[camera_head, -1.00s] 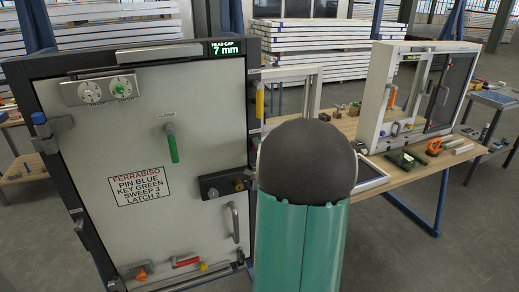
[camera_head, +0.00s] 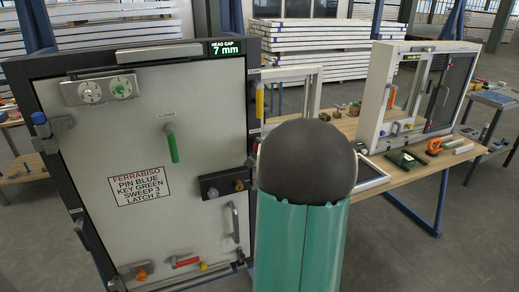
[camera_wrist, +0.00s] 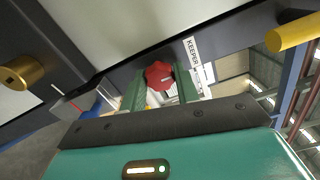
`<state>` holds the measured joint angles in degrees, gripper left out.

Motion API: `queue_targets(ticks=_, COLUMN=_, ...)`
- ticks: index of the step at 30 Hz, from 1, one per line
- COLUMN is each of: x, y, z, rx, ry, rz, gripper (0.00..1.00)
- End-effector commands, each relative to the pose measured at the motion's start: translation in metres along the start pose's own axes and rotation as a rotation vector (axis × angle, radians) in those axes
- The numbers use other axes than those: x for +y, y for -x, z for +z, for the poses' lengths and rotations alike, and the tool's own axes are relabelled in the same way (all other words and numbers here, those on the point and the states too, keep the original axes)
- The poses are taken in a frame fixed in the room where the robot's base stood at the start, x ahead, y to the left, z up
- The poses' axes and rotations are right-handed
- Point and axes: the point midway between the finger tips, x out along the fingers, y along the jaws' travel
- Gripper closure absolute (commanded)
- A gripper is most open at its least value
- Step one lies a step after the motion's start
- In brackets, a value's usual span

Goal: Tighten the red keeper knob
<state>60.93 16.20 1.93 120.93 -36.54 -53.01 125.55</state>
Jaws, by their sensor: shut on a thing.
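The red keeper knob (camera_wrist: 158,76) shows in the wrist view, on the dark frame beside a white KEEPER label (camera_wrist: 193,53). My gripper (camera_wrist: 160,88) has its two green fingers on either side of the knob and is shut on it. In the head view my dark and green arm (camera_head: 304,200) hides the knob and my fingers. The pale door panel (camera_head: 110,150) stands in its dark frame, with a display (camera_head: 226,47) reading HEAD GAP 7 mm.
A brass cylinder (camera_wrist: 22,72) on a dark block is left of the knob in the wrist view. A yellow bar (camera_wrist: 292,33) juts out at the upper right. The door bears a green handle (camera_head: 172,145). A workbench (camera_head: 395,190) with a window frame stands to the right.

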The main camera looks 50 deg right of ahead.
Motion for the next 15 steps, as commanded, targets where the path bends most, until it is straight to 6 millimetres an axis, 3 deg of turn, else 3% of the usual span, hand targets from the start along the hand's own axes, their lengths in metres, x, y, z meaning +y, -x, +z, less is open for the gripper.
queue_targets(ticks=8, x=0.0006, y=0.0006, z=-0.0006, rx=0.001, ry=-0.002, rz=0.001, gripper=0.92)
queue_targets(ticks=9, x=0.0006, y=0.0006, z=-0.0006, rx=0.001, ry=-0.002, rz=0.001, gripper=0.63)
queue_targets(ticks=12, x=0.0005, y=0.0005, z=-0.0005, rx=0.001, ry=-0.001, rz=0.001, gripper=0.47)
queue_targets(ticks=15, x=0.0003, y=0.0003, z=-0.0004, rx=0.001, ry=-0.001, rz=0.001, gripper=0.47)
